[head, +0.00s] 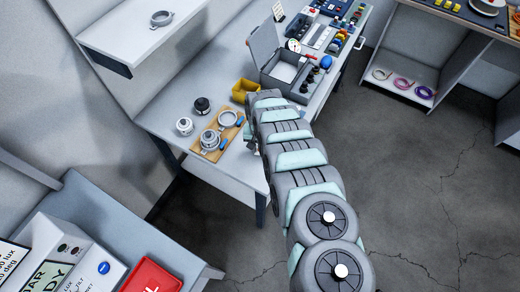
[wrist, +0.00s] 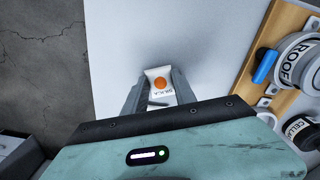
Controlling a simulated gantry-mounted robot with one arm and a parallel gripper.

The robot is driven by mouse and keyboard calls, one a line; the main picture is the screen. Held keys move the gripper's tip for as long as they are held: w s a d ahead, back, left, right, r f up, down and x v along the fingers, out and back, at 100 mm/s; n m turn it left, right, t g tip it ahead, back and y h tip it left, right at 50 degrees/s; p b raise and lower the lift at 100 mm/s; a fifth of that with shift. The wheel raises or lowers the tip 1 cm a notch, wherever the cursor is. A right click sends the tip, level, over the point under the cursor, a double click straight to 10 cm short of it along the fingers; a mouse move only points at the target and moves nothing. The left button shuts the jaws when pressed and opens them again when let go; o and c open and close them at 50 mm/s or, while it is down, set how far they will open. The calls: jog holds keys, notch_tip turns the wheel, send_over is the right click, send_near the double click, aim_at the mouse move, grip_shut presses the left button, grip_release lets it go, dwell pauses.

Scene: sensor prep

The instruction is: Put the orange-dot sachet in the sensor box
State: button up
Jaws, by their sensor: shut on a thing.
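The orange-dot sachet (wrist: 160,84) is a small white packet with an orange dot and dark print. It shows in the wrist view between the two fingers of my gripper (wrist: 158,92), which is shut on it. The bench top lies below it; I cannot tell the height of the gap. In the head view my gripper is mostly hidden behind my arm, near the front edge of the bench. A grey case (head: 264,43) with its lid open, likely the sensor box, stands farther back on the bench. Its inside is partly visible, with a pale area.
In the head view, a yellow bin (head: 243,89) stands between board and case. A black-topped round item (head: 202,105) is near the board.

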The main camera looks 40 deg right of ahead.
grip_shut()
